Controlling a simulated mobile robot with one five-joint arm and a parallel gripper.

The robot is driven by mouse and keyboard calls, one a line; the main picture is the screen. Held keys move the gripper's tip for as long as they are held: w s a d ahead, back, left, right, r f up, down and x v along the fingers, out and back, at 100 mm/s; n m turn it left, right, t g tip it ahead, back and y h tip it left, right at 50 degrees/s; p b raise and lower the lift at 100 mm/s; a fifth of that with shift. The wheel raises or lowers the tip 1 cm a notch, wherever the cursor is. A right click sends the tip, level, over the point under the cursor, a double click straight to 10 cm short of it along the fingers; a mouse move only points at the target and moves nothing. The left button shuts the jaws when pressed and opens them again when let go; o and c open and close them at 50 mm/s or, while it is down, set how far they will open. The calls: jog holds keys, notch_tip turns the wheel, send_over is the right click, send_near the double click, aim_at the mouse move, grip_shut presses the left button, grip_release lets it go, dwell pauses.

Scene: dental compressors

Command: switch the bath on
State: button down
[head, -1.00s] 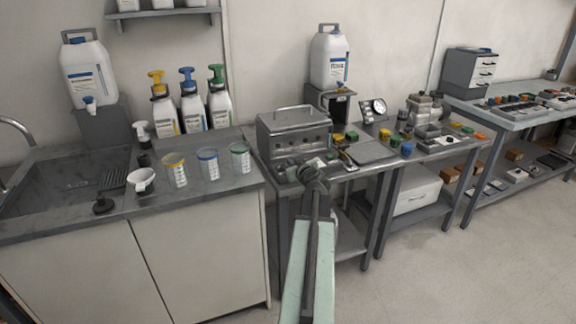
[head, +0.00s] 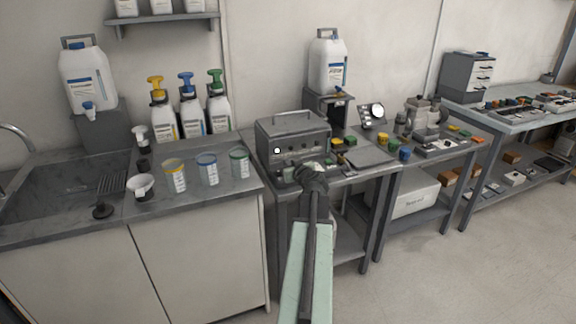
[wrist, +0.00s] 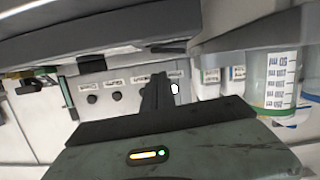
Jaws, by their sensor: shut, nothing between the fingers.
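The bath is a grey metal box (head: 292,137) with a handled lid, on the bench right of the sink counter. Its front panel (wrist: 100,84) fills the middle of the wrist view, with labels and dark round knobs (wrist: 92,99). A bright white spot (head: 277,151) shows at the panel's left end; it also shows in the wrist view (wrist: 174,88), just right of my fingertips. My gripper (wrist: 158,82) is shut and empty, in front of the panel. I cannot tell whether the tips touch it. In the head view my arm hides the fingertips.
Three measuring cups stand on the counter left of the bath, the green-rimmed one (head: 240,162) nearest. A grey tray (head: 370,154) and small coloured jars (head: 392,144) are right of it. A white canister (head: 329,62) stands behind.

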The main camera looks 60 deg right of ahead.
notch_tip(320, 180, up, 3)
jog(key=shift+s+f+p, duration=0.1)
jog(key=shift+p, duration=0.7)
jog(key=f+p+v, duration=0.1)
jog(key=v, duration=0.8)
jog(key=shift+s, duration=0.6)
jog(key=shift+d, duration=0.1)
